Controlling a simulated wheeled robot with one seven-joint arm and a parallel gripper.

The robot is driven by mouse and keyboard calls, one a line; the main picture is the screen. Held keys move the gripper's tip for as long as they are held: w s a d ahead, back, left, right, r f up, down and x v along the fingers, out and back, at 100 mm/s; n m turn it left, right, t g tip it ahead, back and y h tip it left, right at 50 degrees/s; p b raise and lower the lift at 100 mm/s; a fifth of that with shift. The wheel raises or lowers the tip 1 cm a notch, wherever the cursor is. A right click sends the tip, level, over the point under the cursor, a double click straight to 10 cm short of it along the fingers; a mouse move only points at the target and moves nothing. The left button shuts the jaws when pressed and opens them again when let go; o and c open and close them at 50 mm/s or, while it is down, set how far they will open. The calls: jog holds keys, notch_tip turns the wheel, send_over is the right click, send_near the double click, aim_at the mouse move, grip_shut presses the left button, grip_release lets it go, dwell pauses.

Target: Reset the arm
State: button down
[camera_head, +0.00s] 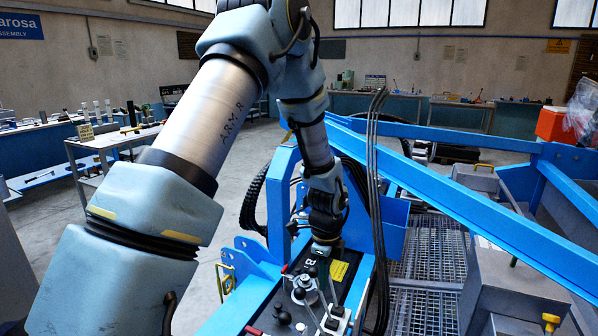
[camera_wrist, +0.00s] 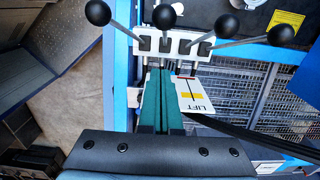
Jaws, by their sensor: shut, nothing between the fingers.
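My gripper (camera_wrist: 160,74) has its two teal fingers pressed together with nothing between them. In the wrist view the fingertips end just short of a white lever block (camera_wrist: 178,42); whether they touch it I cannot tell. Several levers with black ball knobs (camera_wrist: 164,16) rise from the block and lean different ways. A white card marked LIFT (camera_wrist: 193,95) lies just right of the fingers. In the head view my arm (camera_head: 215,115) reaches forward and down over a dark control panel (camera_head: 345,285) on a blue machine. The fingertips are hard to make out there.
Black hoses (camera_head: 373,180) hang close to the right of my arm. A blue beam (camera_head: 470,215) slopes across the right, above metal grating (camera_head: 425,250). A grey box (camera_head: 515,290) stands at front right. Open floor (camera_head: 235,185) lies left of the machine.

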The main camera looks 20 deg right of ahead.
jog(key=w+a+r+n, duration=0.1)
jog(key=a+r+n, duration=0.35)
jog(key=a, duration=0.25)
jog(key=w+a+r+n, duration=0.1)
jog(key=a+r+n, duration=0.3)
jog(key=a+n, duration=0.25)
jog(key=s+a+r+n, duration=0.3)
jog(key=a+n, duration=0.4)
jog(key=s+a+r+n+t, duration=0.1)
jog(key=s+a+r+n, duration=0.2)
jog(key=a+n, duration=0.4)
jog(key=shift+a+r+t, duration=0.3)
jog(key=shift+a+r, duration=0.1)
jog(key=shift+a, duration=0.15)
jog(key=shift+w, duration=0.1)
